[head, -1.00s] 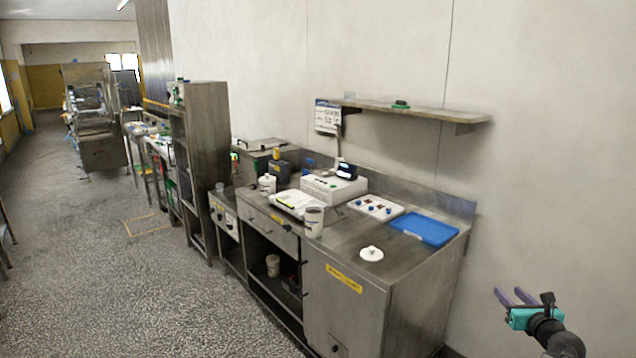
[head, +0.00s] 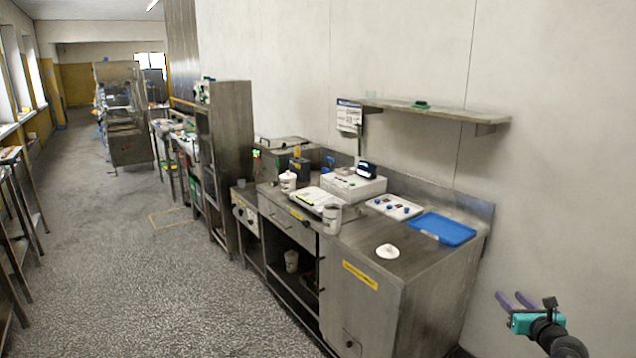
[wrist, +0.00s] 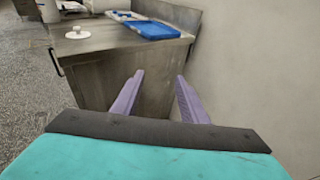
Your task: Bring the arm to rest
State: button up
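My gripper (head: 516,301) is at the lower right of the head view, in the air to the right of the steel counter's end. Its body is teal and its two fingers are purple. In the wrist view the fingers (wrist: 158,95) are spread apart with nothing between them. The gripper is open and empty, and touches nothing that I can see. The steel counter (head: 372,310) stands ahead of the fingers in the wrist view, with its end beyond the fingertips.
On the counter lie a blue tray (head: 442,229), a white lid (head: 387,251), a mug (head: 331,219) and a white box (head: 353,186). A wall shelf (head: 440,112) hangs above. The plain wall (head: 570,150) is to the right. Open floor (head: 150,290) lies to the left.

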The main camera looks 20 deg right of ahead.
jog(key=w+a+f+n+y, duration=0.2)
jog(key=w+a+f+y, duration=0.1)
jog(key=w+a+f, duration=0.65)
jog(key=w+a+f+n+y, duration=0.3)
jog(key=w+a, duration=0.4)
jog(key=a, duration=0.6)
jog(key=a+f+n+g+y, duration=0.3)
jog(key=a+f, duration=0.5)
jog(key=a, duration=0.5)
jog(key=a+f+n+g+y, duration=0.2)
jog(key=a+f+n+g, duration=0.1)
jog(key=a+f, duration=0.8)
jog(key=s+a+f+n+g, duration=0.4)
jog(key=s+a+f+n, duration=0.2)
jog(key=s+a, duration=0.45)
jog(key=s+a+f+n+g, duration=0.4)
jog(key=s+a+f+n, duration=0.3)
jog(key=s+a, duration=0.3)
jog(key=s+a+f+n+g+h, duration=0.1)
jog(key=s+f+n+g, duration=0.2)
jog(key=s+n, duration=0.4)
jog(key=s+d+n+g+h, duration=0.3)
jog(key=s+d+n, duration=0.4)
jog(key=n, duration=0.3)
jog(key=shift+s+h, duration=0.5)
jog(key=shift+s, duration=0.15)
